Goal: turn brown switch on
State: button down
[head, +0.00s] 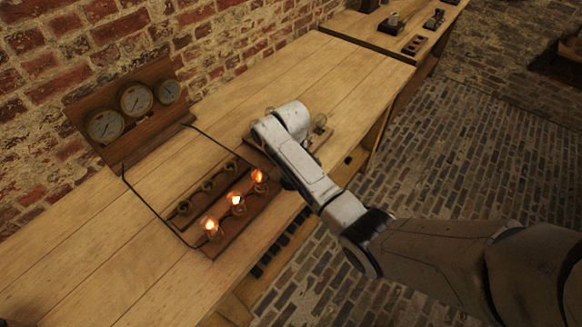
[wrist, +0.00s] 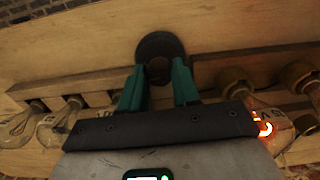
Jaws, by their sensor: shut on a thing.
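In the wrist view a round, dark brown switch (wrist: 160,46) sits on the pale wooden surface, just beyond my fingertips. My gripper (wrist: 159,75) has two teal fingers, one on each side of the switch's small brown middle part, and is shut on it. The lower part of the switch is hidden between the fingers. I cannot tell which way it is turned. In the head view my arm covers the gripper and the switch.
A wooden board (head: 232,243) with several sockets and three lit bulbs (head: 236,199) lies left of my arm. A gauge panel (head: 135,118) stands by the brick wall, with a cable (head: 146,202) running from it. Unlit bulbs (wrist: 52,128) flank my gripper's left side.

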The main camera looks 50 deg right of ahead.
jog(key=shift+m, duration=0.3)
jog(key=c, duration=0.8)
grip_release()
notch_tip(320, 180, up, 11)
jog(key=shift+f+b, duration=0.1)
jog(key=shift+b, duration=0.3)
